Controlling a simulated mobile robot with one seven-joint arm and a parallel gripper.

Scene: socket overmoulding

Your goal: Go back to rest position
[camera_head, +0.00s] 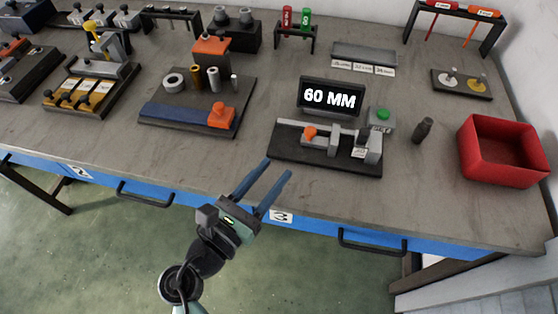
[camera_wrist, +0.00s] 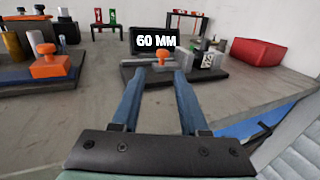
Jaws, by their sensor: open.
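My gripper (camera_head: 266,180) is open and empty. In the head view its two blue fingers are apart and reach up over the table's front edge, near the number 3 label. In the wrist view the gripper (camera_wrist: 154,75) points across the table toward the "60 MM" display (camera_wrist: 155,41). In the head view that display (camera_head: 331,97) stands behind a dark fixture base (camera_head: 290,156) with an orange knob and a grey slide. The fingers are apart from the fixture and touch nothing that I can see.
A red bin (camera_head: 503,150) stands on the right, with a dark cylinder (camera_head: 422,130) beside it. A dark board with cylinders and an orange-handled block (camera_head: 221,116) is to the left. Racks line the back. The table's blue front edge (camera_head: 190,196) has handles. Bare tabletop lies around the fixture.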

